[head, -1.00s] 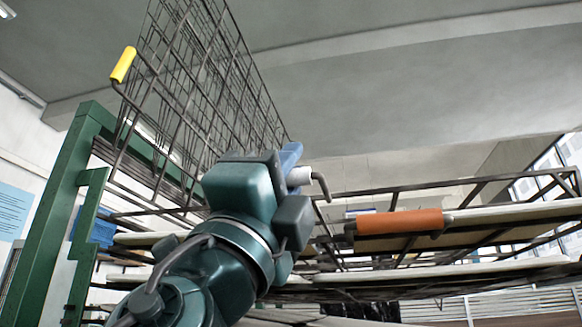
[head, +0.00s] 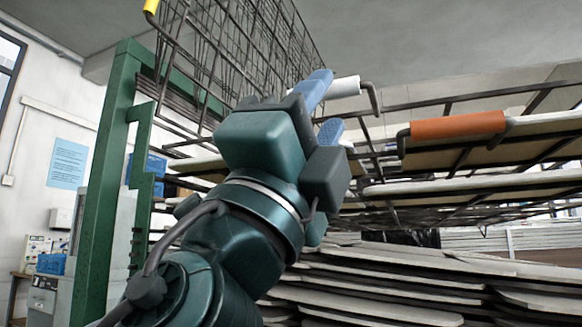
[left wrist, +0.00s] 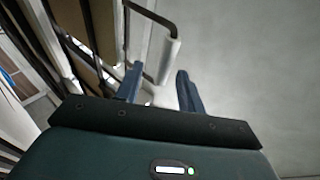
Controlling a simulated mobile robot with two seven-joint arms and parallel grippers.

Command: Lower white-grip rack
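The white grip (head: 338,87) is a pale sleeve on a bent dark handle of a rack frame, just right of my left gripper in the head view. My left gripper (head: 325,105) is open, its two blue fingers apart. In the left wrist view the white grip (left wrist: 169,60) lies just past and between the fingertips of the left gripper (left wrist: 158,84). I cannot tell whether a finger touches it. The rack behind the grip is partly hidden by my arm. My right gripper is not in view.
An orange grip (head: 458,125) sits on a rack handle to the right. A yellow grip (head: 151,6) is on the raised wire rack at the upper left. A green post (head: 106,180) stands left of my arm. Stacked panels (head: 385,285) lie below.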

